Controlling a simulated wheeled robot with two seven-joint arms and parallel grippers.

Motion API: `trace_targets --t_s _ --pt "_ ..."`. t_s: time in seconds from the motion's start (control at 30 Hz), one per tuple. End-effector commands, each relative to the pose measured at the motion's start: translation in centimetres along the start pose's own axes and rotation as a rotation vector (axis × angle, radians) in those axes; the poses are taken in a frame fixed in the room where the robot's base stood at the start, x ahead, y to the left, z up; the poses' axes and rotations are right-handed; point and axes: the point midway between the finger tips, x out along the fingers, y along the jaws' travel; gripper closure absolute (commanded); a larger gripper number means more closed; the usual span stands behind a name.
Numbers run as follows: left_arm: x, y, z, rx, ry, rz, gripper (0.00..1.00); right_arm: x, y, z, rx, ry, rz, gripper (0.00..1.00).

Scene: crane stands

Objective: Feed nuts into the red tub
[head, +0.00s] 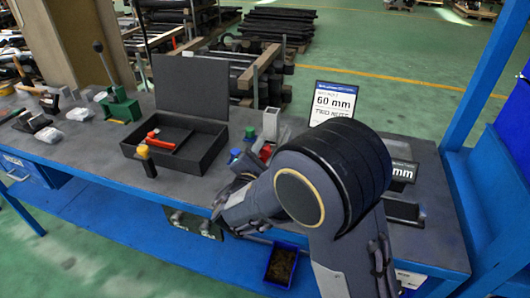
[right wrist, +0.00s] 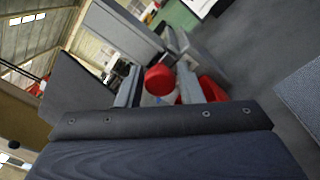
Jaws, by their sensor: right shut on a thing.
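My right gripper (head: 245,166) reaches over the bench beside a group of small coloured things, partly hidden by my own arm. In the right wrist view its fingers (right wrist: 160,84) are shut on a red round thing (right wrist: 159,79). A second red thing, which may be the red tub (right wrist: 212,90), shows behind the right finger. In the head view a red thing (head: 265,152) stands just right of the gripper; I cannot tell which of the two it is. No nut can be made out clearly. My left gripper is not in view.
An open black case (head: 205,160) with a red-handled tool (head: 160,139) lies left of the gripper. A grey square post (head: 270,123) and a "60 mm" sign (head: 333,103) stand behind. A blue bin (head: 282,265) with dark contents sits below the bench edge.

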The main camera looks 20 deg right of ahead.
Motion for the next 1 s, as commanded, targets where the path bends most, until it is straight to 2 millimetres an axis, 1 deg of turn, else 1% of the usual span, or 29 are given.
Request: trace_targets --t_s 0.07,0.17,0.3,0.4,0.67,0.7,0.83,0.87,1.0 --pt "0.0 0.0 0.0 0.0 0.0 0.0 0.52 -0.1 0.0 0.0 -0.006 0.0 0.0 1.0" --pt "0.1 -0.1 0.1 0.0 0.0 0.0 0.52 -0.9 0.0 -0.1 -0.006 0.002 0.002 1.0" --pt "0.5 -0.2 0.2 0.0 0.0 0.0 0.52 -3.3 0.0 -0.2 -0.006 0.003 0.003 1.0" --pt "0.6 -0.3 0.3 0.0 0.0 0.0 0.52 -4.5 0.0 -0.1 -0.008 0.002 0.002 1.0" --pt "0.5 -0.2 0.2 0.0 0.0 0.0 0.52 -4.7 -0.1 0.0 -0.009 -0.001 0.0 1.0" --pt "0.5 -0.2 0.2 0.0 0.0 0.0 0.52 -4.7 -0.1 0.0 -0.009 -0.001 0.0 0.7" --pt "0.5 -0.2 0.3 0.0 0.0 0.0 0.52 -4.7 0.0 0.0 -0.007 0.0 0.0 0.53" --pt "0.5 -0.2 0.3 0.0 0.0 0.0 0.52 -4.7 0.0 0.0 -0.007 0.0 0.0 0.52" --pt "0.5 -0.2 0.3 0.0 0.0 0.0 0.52 -4.6 0.0 0.0 -0.005 0.0 0.0 0.52"
